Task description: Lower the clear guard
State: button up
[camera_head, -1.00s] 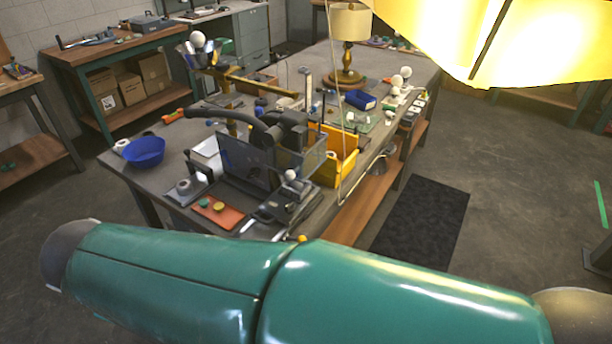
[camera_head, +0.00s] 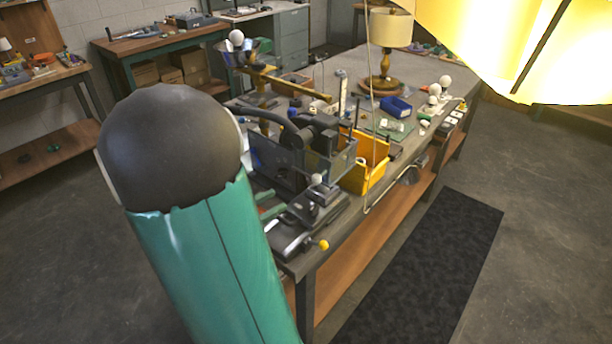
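A dark machine (camera_head: 318,124) with a long handle stands on the near part of the workbench. A see-through grey-blue panel, which looks like the clear guard (camera_head: 343,161), stands upright around the machine's front right side. Another bluish panel (camera_head: 272,166) shows at its left. I cannot tell how the guard is hinged or how far it is raised. My gripper is not in view. A green link of mine with a dark rounded end stands at the lower left and hides the bench's left end.
The workbench (camera_head: 425,112) also holds a yellow bin (camera_head: 367,172) beside the machine, a black vise-like tool (camera_head: 300,222), a blue bin (camera_head: 395,107) and a lamp (camera_head: 386,50). A large yellow shade fills the upper right. The floor by the dark mat (camera_head: 430,270) is clear.

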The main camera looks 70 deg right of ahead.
aim_at(316, 179)
jog(key=x, duration=1.4)
jog(key=shift+w, duration=0.1)
grip_shut()
